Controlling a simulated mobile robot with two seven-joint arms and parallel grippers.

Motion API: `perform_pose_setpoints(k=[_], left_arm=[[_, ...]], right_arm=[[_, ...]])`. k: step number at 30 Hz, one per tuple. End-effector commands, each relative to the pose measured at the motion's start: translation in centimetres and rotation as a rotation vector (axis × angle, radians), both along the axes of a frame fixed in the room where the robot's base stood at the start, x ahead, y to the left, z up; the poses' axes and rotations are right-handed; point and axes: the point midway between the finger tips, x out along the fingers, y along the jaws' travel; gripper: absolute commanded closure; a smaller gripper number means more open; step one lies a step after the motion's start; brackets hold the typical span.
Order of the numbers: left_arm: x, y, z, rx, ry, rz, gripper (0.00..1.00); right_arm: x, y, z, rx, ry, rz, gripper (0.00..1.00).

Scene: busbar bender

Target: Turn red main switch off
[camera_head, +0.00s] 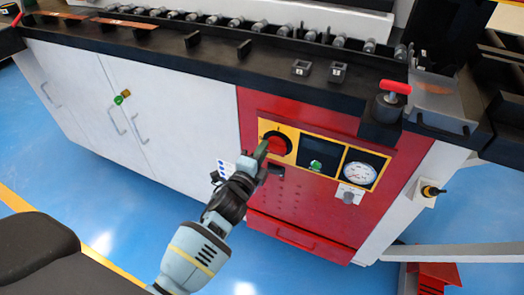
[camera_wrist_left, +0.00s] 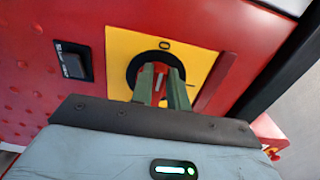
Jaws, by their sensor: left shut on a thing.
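The red main switch (camera_head: 276,143) is a round red knob on a dark ring, on a yellow plate in the red panel of the machine. My left gripper (camera_head: 262,152) reaches it from the lower left in the head view. In the left wrist view, the green fingers of my left gripper (camera_wrist_left: 160,86) are closed around the red handle of the switch (camera_wrist_left: 159,84), which shows between them. A "0" mark shows on the yellow plate (camera_wrist_left: 118,45) above the dark ring. The fingers hide much of the knob. My right gripper is not in view.
Right of the switch are a dark window with a green button (camera_head: 316,165) and a round gauge (camera_head: 359,173). A black rocker switch (camera_wrist_left: 73,61) is left of the plate in the wrist view. The black worktop (camera_head: 180,45) overhangs the panel; blue floor is open in front.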

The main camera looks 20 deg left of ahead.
Motion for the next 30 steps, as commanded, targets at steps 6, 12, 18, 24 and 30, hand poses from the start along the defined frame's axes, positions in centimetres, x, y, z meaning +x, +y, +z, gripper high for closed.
perform_pose_setpoints(k=[6, 12, 18, 24, 30], left_arm=[[-0.05, -0.08, -0.16, -0.019, 0.003, -0.001, 1.0], [-0.05, -0.09, -0.17, -0.02, 0.003, -0.001, 1.0], [-0.05, -0.08, -0.16, -0.019, 0.003, -0.001, 0.71], [-0.02, -0.05, -0.1, -0.018, 0.002, -0.001, 0.62], [-0.27, -0.01, -0.11, -0.017, 0.002, 0.0, 0.62]], right_arm=[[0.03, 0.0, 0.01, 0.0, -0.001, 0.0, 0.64], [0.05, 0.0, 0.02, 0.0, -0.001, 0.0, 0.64], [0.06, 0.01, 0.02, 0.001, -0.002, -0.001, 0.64], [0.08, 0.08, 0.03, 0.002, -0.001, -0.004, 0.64], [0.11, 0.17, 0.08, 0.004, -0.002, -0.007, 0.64]])
